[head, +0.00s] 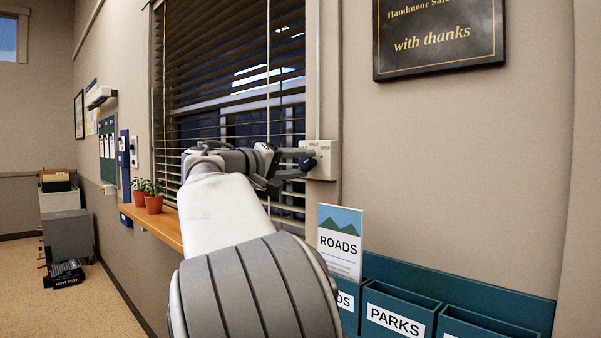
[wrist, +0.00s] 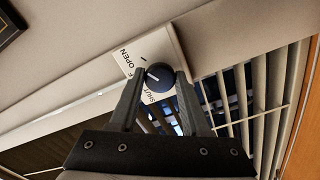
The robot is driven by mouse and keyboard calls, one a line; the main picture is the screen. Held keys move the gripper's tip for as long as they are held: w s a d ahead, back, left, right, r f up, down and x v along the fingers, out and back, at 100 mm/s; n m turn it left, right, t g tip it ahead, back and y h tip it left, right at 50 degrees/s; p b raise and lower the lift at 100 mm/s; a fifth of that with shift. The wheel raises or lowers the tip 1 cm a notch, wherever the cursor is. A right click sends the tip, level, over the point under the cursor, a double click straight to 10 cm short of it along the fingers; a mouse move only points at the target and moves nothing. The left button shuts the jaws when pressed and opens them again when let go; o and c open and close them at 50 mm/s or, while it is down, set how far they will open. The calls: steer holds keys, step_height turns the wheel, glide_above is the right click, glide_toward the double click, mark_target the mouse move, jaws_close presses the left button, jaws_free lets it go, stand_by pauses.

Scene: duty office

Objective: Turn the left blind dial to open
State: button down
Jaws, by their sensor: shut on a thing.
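The blind dial is a dark round knob (wrist: 159,77) with a white pointer line, on a cream plate (wrist: 160,45) marked OPEN and SHUT. In the wrist view the pointer is slanted, its end toward the lower right of the knob hard to judge against the marks. In the head view the plate (head: 326,160) is on the wall right of the window, and the knob is mostly hidden. My gripper (wrist: 160,84) is shut on the knob, one finger at each side. In the head view my gripper (head: 300,163) reaches the plate from the left.
The window blind (head: 225,60) hangs left of the plate, with gaps between slats. A teal leaflet rack (head: 440,310) with a ROADS leaflet (head: 340,242) is below the plate.

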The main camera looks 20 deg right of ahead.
stand_by(0.5)
steer(key=shift+c, duration=1.9)
jaws_free()
steer(key=p+v, duration=0.1)
steer(key=v, duration=1.6)
steer(key=shift+a+p, duration=0.2)
steer(key=shift+p, duration=0.2)
steer(key=shift+s, duration=0.1)
